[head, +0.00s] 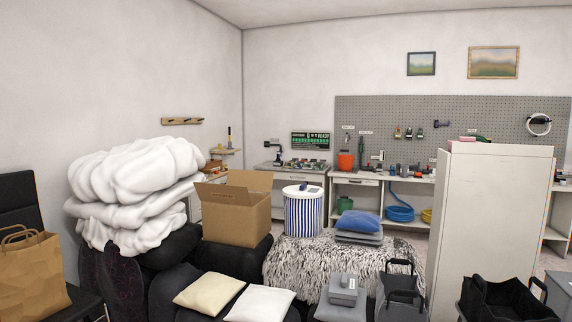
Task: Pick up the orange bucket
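The orange bucket (345,160) is small and far off in the head view, right of the middle. It stands upright on the white workbench (384,174) against the back wall, in front of the grey pegboard. Its rim and front side are visible. Neither of my grippers shows in this view.
A cardboard box (230,213), a striped round bin (303,213), a shaggy throw (325,262) and stacked blue and grey cushions (358,228) fill the space before the bench. A tall white cabinet (488,220) blocks the right. Black bags (505,297) stand at front right.

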